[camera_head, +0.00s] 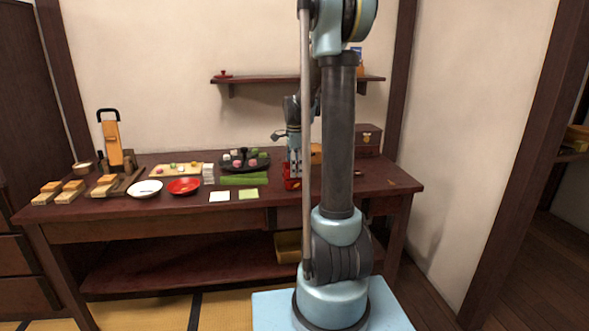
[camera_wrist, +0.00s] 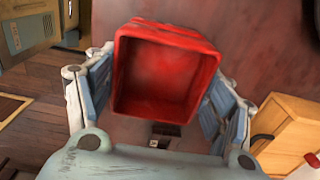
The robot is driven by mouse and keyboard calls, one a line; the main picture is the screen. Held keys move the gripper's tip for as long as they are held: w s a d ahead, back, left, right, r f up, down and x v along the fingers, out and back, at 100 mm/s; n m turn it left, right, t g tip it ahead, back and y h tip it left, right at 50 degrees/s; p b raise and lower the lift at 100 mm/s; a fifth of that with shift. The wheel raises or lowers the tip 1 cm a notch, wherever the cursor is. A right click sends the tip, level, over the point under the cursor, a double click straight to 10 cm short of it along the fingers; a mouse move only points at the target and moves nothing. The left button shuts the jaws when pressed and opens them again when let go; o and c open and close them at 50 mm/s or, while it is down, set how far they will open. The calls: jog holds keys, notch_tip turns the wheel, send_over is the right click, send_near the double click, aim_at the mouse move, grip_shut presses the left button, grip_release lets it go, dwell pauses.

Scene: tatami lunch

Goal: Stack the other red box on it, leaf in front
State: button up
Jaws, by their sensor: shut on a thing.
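A red box (camera_wrist: 165,72) is between the two fingers of my gripper (camera_wrist: 163,85) in the wrist view, its open, empty inside facing the camera. The fingers press on its left and right sides. In the head view my gripper (camera_head: 294,162) points down over the right part of the table, with red (camera_head: 291,183) showing at and below its fingertips. It is too small there to tell whether that is one box or two. No leaf mark shows on the visible box faces. My arm hides part of this area.
The dark wooden table (camera_head: 385,185) has a brown chest (camera_head: 368,140) at its back right. A wall shelf (camera_head: 270,79) hangs above.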

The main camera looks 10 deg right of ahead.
jog(key=shift+f, duration=0.25)
jog(key=o, duration=1.2)
jog(key=shift+c, duration=0.2)
notch_tip(320, 180, up, 12)
